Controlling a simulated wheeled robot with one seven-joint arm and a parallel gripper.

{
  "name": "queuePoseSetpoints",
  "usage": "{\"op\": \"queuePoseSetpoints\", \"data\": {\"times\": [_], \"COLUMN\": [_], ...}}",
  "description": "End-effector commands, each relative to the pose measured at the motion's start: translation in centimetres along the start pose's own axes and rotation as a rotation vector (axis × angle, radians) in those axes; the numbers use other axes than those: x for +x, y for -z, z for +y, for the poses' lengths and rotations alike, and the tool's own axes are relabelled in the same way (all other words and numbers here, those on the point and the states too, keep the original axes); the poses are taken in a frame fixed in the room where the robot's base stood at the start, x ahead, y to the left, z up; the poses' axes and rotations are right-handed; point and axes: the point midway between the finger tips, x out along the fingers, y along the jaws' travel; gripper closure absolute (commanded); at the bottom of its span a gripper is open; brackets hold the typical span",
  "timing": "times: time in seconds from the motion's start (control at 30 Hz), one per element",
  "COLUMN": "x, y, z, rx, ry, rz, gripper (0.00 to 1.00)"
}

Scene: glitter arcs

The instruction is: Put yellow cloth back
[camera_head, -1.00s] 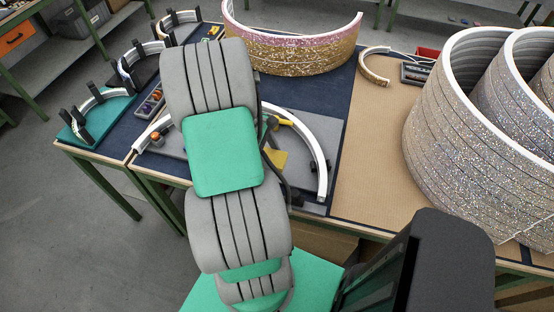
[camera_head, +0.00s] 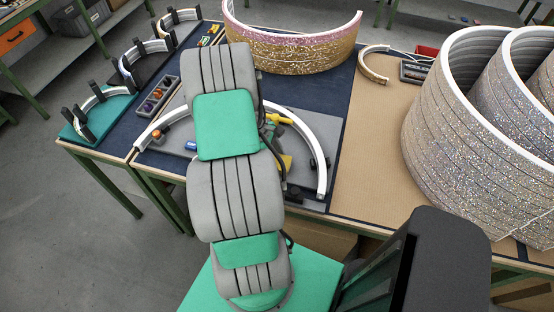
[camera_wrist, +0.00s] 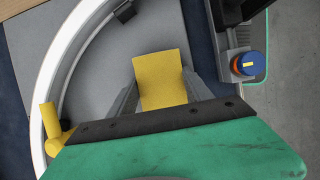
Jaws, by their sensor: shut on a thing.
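The yellow cloth (camera_wrist: 161,80) is between the two grey fingers of my gripper (camera_wrist: 162,92) in the wrist view, over a grey board. In the head view a small part of the cloth (camera_head: 286,162) shows at the right edge of my arm, above the grey board (camera_head: 306,148). My gripper is hidden behind my arm there. My gripper is shut on the cloth. I cannot tell whether the cloth touches the board.
A white arc (camera_head: 308,138) curves around the board, with a yellow-handled clamp (camera_head: 280,119) on it. A blue-orange knob (camera_wrist: 248,64) is right of my gripper. A tray of coloured balls (camera_head: 157,96) lies left. Tall glitter arcs (camera_head: 470,150) crowd the right; bare brown tabletop (camera_head: 375,150) lies between.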

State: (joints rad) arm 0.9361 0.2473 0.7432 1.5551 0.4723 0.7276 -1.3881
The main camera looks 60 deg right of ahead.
Motion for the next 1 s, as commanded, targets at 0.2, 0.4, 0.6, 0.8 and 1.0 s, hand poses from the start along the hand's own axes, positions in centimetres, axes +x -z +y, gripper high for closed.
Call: {"op": "queuePoseSetpoints", "data": {"times": [0.2,0.4,0.6,0.8,1.0], "x": [1.4,1.6,1.7,-0.1,-5.5], "y": [0.4,0.5,0.5,0.1,0.1], "z": [-0.5,-0.7,-0.8,-0.8,-0.4], "rx": [-0.008,-0.010,-0.011,-0.013,-0.008], "ry": [0.007,0.011,0.013,0.012,0.003], "rz": [0.000,-0.002,-0.003,-0.002,0.000], "gripper": [0.38,0.22,0.20,0.20,0.20]}}
